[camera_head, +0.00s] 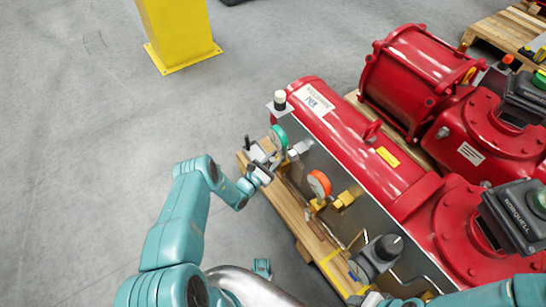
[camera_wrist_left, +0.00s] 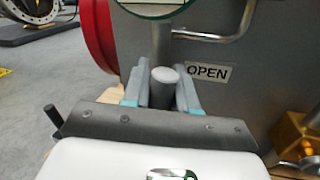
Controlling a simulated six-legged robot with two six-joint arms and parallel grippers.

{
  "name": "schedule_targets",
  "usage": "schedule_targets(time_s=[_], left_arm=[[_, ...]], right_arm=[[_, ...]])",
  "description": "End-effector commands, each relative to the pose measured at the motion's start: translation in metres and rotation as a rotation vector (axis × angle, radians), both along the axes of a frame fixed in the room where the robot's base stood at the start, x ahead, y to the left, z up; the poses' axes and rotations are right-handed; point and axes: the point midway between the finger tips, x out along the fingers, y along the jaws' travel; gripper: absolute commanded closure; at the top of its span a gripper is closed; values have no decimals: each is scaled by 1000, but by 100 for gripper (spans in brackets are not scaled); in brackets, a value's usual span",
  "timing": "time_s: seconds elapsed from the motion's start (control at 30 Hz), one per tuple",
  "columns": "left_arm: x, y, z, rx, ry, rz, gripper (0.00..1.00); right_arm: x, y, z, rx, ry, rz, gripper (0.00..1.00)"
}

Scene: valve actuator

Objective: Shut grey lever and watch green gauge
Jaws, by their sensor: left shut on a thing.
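My left gripper (camera_head: 263,168) reaches the near left end of the red actuator assembly. In the left wrist view its two fingers (camera_wrist_left: 165,92) are shut on the grey lever (camera_wrist_left: 165,75), whose rounded end shows between them. The green gauge (camera_head: 278,138) stands just beyond the gripper in the head view; its reading is too small to tell. In the wrist view a green-rimmed round gauge (camera_wrist_left: 152,8) is cut off by the top edge. An "OPEN" label (camera_wrist_left: 207,72) is on the grey panel right of the lever. My right arm shows at the bottom right; its jaws are unclear.
An orange gauge (camera_head: 319,183) and brass fittings (camera_head: 347,198) are right of my left gripper. A dark grey knob (camera_head: 384,248) sits lower on the panel. The red cylinder (camera_head: 340,120) lies behind. A wooden pallet (camera_head: 290,212) is underneath. A yellow post (camera_head: 178,35) stands behind; left floor is clear.

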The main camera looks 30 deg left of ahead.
Motion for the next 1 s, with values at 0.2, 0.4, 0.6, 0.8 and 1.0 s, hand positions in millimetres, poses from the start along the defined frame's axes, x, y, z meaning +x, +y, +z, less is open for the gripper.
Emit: schedule_targets(time_s=[0.2,0.4,0.6,0.8,1.0], left_arm=[[-7,-16,-6,179,-75,0,100],[-12,-30,-15,355,-148,1,100],[-16,-40,-25,530,-222,0,100],[-18,-51,-38,707,-294,-1,100],[-18,-68,-52,881,-366,-2,100]], right_arm=[[0,0,-7,0,0,0,57],[0,0,-17,0,0,0,57],[0,0,-32,0,0,0,57],[3,-3,-47,-2,-5,-12,57],[6,-6,-60,-4,-10,-23,57]])
